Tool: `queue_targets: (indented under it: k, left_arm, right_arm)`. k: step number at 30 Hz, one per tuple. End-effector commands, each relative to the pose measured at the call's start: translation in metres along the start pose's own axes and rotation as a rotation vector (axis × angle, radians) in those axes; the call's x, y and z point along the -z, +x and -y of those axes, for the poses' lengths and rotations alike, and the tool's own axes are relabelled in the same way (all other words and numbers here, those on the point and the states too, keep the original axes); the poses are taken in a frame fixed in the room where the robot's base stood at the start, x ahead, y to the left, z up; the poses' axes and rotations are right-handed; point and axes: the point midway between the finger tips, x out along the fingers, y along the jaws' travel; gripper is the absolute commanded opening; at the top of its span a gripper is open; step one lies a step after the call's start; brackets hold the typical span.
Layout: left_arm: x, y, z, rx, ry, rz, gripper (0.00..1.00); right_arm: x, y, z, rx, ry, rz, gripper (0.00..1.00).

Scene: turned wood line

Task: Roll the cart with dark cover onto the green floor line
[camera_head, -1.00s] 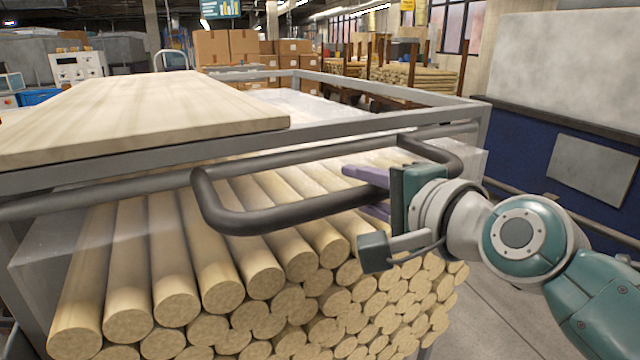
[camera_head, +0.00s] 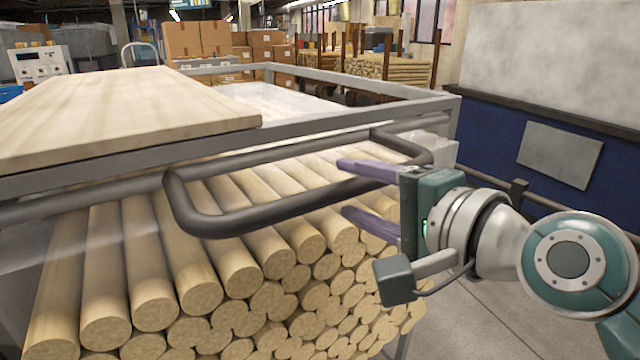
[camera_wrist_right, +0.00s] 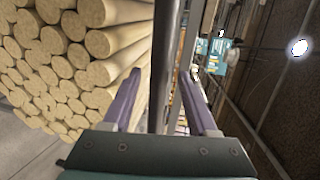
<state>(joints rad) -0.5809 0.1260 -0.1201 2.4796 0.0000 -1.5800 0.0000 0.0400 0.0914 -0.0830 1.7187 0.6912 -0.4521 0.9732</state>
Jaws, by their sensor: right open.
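A metal-framed cart (camera_head: 300,128) stands in front of me, loaded with several round wood rods (camera_head: 225,275). I see no dark cover on it. A dark bent push handle (camera_head: 270,215) sticks out from its near side. My right gripper (camera_head: 342,188) is open at the handle's right part, one purple finger above the bar and one below. In the right wrist view the dark bar (camera_wrist_right: 165,60) runs between the open fingers (camera_wrist_right: 160,74); contact cannot be told. My left gripper is out of view. No green floor line shows.
A pale wooden board (camera_head: 120,105) lies across the cart's top left. A dark blue panel or cabinet (camera_head: 490,145) stands at right, with grey floor (camera_head: 480,315) showing below. Cardboard boxes (camera_head: 195,40) and racks of rods (camera_head: 395,68) stand behind.

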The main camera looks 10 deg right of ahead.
Motion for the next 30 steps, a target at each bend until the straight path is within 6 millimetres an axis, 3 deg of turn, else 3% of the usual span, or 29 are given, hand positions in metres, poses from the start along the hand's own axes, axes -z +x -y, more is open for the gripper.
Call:
queue_targets:
  k: [3,8,21,23,26,30]
  left_arm:
    - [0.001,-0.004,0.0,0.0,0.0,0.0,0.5]
    - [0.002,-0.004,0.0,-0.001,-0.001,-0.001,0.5]
    - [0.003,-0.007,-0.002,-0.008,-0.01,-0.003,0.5]
    - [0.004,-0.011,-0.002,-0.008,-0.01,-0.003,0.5]
    - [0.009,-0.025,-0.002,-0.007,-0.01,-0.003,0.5]
    - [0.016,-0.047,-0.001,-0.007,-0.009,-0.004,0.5]
  right_arm:
    - [0.0,-0.023,0.001,-0.001,0.001,-0.001,0.59]
    - [0.0,-0.041,-0.001,-0.001,0.0,0.0,0.59]
    - [-0.003,-0.047,-0.001,-0.014,-0.024,0.008,0.59]
    - [-0.01,-0.053,-0.005,-0.056,-0.094,0.029,0.59]
    - [-0.032,-0.077,-0.023,-0.205,-0.333,0.111,0.59]
    - [-0.053,-0.14,-0.058,-0.496,-0.782,0.298,0.59]
